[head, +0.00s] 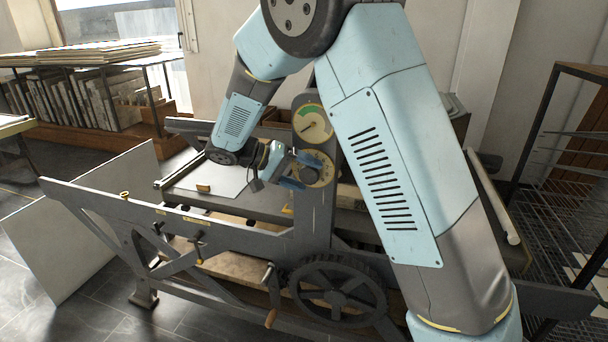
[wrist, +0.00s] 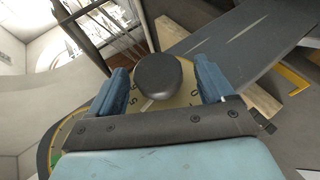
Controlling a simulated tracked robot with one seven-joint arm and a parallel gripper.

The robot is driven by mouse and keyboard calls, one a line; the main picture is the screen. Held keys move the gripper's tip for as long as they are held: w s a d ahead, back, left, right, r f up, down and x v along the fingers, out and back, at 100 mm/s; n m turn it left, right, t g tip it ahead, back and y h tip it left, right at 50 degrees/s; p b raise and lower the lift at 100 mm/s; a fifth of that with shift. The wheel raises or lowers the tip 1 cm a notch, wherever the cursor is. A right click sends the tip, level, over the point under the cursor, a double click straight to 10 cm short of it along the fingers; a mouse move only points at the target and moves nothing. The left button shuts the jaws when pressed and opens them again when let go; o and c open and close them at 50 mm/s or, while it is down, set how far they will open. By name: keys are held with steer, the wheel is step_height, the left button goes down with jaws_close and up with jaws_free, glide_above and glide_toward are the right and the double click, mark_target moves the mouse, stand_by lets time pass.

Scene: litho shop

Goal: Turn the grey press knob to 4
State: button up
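The grey press knob (wrist: 165,75) shows in the wrist view as a dark, rounded cap over a tan dial plate (wrist: 181,99). A pale pointer line shows at its lower left edge; the dial figures are partly hidden and too small to read surely. My gripper (wrist: 161,67) has its two blue fingers spread on either side of the knob, with a visible gap on each side. In the head view, my gripper (head: 299,172) is at the dial plate (head: 327,169) on the press upright, and it largely hides the knob.
A round gauge (head: 313,123) with a green sector sits just above the dial. The press bed (head: 225,198) with a pale sheet lies to the left. A spoked handwheel (head: 338,292) is below. A wire rack (head: 565,190) stands at right, and a shelf of slabs (head: 90,100) at back left.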

steer(key=shift+a, duration=0.1)
steer(key=v, duration=1.3)
steer(key=shift+a, duration=0.25)
steer(key=shift+r, duration=0.15)
steer(key=s+d+r+y, duration=0.2)
steer(key=s+d, duration=0.1)
steer(key=d, duration=0.4)
steer(key=s+d+r+n+g+y, duration=0.1)
steer(key=s+d+r+y, duration=0.15)
steer(key=d, duration=0.55)
steer(key=s+d+r+y, duration=0.2)
steer(key=d+r+y, duration=0.1)
steer(key=d, duration=0.4)
steer(key=s+d+t+y, duration=0.2)
steer(key=s+d, duration=0.3)
steer(key=s, duration=0.3)
steer(key=s+d+t+y, duration=0.3)
steer(key=s+d, duration=0.2)
steer(key=s, duration=0.4)
steer(key=shift+f, duration=0.45)
